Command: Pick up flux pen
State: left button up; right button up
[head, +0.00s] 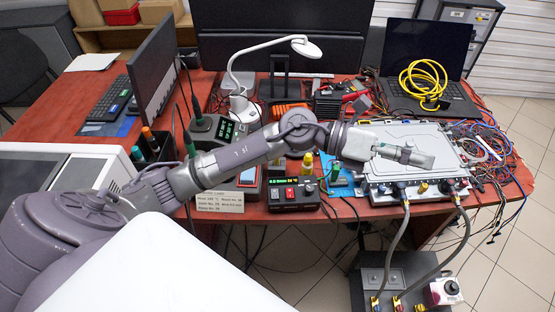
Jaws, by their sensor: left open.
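My left arm reaches across the table from the left. My left gripper (420,157) is over the top of a flat grey metal box (388,142) at the right of the table. The gap between its fingers is too small to make out, and I see nothing held in it. I cannot single out the flux pen with certainty. Pen-like tools with an orange end (147,134) and a green end (137,153) stand in a dark holder at the left. My right gripper is not in view.
Hoses (397,245) run from the box's front down to a dark unit on the floor. A bundle of thin wires (490,150) lies right of the box. A laptop with a yellow cable coil (424,82), a white lamp (238,103) and a small control box (295,196) crowd the table.

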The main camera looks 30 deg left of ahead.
pick_arm(q)
jog(key=w+a+f+m+g+y, duration=0.3)
jog(key=a+f+m+y, duration=0.2)
jog(key=a+f+y, duration=0.65)
jog(key=a+r+g+y, duration=0.1)
jog(key=a+r+y, duration=0.15)
jog(key=a, duration=0.75)
jog(key=a+r+y, duration=0.1)
jog(key=a+y, duration=0.3)
jog(key=a, duration=0.5)
jog(key=f, duration=0.5)
jog(key=f+p, duration=0.1)
jog(key=f, duration=0.1)
jog(key=shift+w+f, duration=0.3)
jog(key=f, duration=0.1)
jog(key=f+p, duration=0.1)
jog(key=f, duration=0.2)
jog(key=shift+s+a+f+p, duration=0.1)
jog(key=shift+a+f+p, duration=0.15)
jog(key=shift+f+p, duration=0.15)
jog(key=shift+f, duration=0.35)
jog(key=shift+c, duration=0.3)
grip_shut()
